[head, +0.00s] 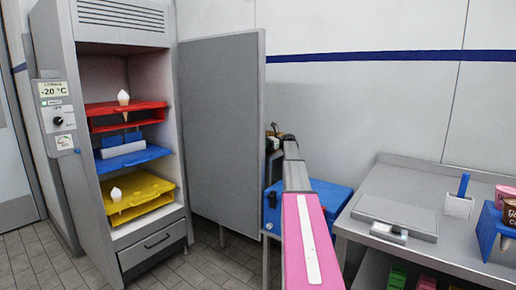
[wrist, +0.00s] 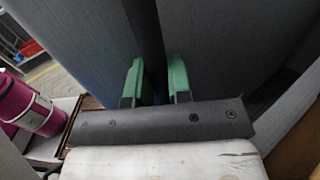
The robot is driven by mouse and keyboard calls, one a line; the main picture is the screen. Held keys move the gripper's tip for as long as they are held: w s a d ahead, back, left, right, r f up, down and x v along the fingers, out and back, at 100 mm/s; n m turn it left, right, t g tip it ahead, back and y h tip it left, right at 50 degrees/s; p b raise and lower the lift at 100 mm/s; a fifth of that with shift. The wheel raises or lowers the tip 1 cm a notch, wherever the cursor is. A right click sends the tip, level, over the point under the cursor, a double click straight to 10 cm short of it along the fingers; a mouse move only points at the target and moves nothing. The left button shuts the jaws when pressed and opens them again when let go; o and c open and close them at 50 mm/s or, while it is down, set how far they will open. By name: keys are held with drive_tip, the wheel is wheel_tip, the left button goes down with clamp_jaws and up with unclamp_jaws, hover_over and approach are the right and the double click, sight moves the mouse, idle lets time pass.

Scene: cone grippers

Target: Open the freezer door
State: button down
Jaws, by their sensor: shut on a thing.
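The freezer (head: 165,235) is a tall grey cabinet at the left of the head view. Its grey door (head: 220,130) stands wide open, swung out to the right, so the inside shows. My gripper is at the door's outer edge, at the end of my pink arm, and is small and partly hidden there. In the wrist view the two green fingers of my gripper (wrist: 156,84) are on either side of a dark upright part of the door (wrist: 148,40). I cannot tell whether this is the door's handle or its edge.
The freezer holds red (head: 150,106), blue (head: 155,153) and yellow (head: 155,185) racks; cones stand in the red and yellow ones. A blue box (head: 325,197) is behind my arm. A steel counter (head: 450,245) with a scale (head: 395,217) is at right.

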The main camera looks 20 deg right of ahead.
drive_tip(key=shift+w+r, duration=0.1)
drive_tip(key=shift+w, duration=0.35)
drive_tip(key=c, duration=1.1)
unclamp_jaws()
drive_tip(key=shift+a, duration=0.2)
drive_tip(key=shift+s+d, duration=0.1)
